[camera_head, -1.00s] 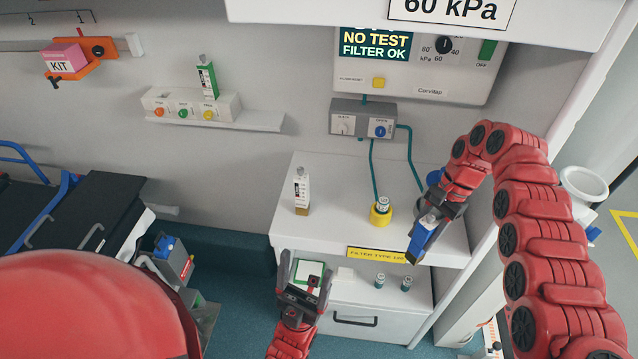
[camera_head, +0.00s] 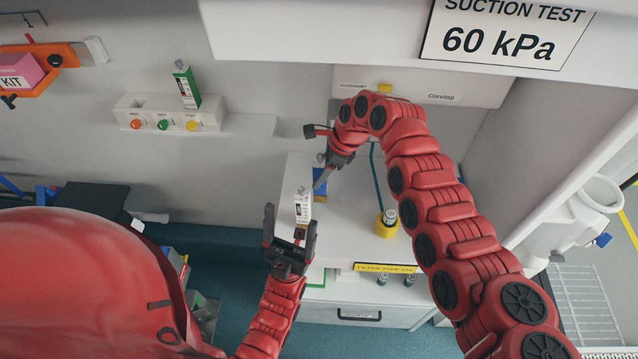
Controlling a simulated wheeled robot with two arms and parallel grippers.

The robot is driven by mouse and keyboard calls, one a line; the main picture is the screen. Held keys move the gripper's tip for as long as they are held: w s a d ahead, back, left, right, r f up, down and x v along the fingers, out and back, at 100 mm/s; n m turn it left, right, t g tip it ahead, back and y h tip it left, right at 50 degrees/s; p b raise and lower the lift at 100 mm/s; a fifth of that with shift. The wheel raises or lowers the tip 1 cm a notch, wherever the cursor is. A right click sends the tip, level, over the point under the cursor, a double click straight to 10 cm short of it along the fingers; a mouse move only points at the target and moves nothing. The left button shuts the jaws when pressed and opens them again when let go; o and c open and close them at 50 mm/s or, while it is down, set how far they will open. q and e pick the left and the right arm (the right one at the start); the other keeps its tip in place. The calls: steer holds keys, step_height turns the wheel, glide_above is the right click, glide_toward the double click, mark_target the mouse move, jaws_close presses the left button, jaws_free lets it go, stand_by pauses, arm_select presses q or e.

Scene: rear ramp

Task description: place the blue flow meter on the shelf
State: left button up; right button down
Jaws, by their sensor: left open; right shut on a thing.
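The blue flow meter (camera_head: 320,184) is in my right gripper (camera_head: 328,172), above the back left part of the white counter (camera_head: 345,225). The gripper and arm partly cover it, and I cannot tell whether it touches the counter. A white flow meter (camera_head: 302,205) stands near the counter's left edge. My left gripper (camera_head: 290,228) is open and empty in front of it, with the white meter showing between its fingers. A green flow meter (camera_head: 186,88) stands by a white box with coloured buttons (camera_head: 160,112) on the wall shelf (camera_head: 250,125).
A yellow holder (camera_head: 386,227) with a small bottle stands on the counter. Small bottles (camera_head: 384,279) stand below, above a drawer (camera_head: 358,314). The right part of the wall shelf is bare.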

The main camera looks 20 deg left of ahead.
step_height(320, 180, down, 5)
steer(key=shift+a+r+p, duration=0.1)
steer(key=shift+r+p, duration=0.1)
steer(key=shift+p, duration=0.2)
steer(key=shift+w+f, duration=0.1)
steer(key=shift+f, duration=0.05)
steer(key=shift+f, duration=0.1)
steer(key=shift+c, duration=2)
jaws_free()
steer(key=shift+w+r, duration=0.1)
steer(key=shift+r, duration=0.15)
steer(key=b+v, duration=0.3)
steer(key=v, duration=0.8)
steer(key=shift+r, duration=0.35)
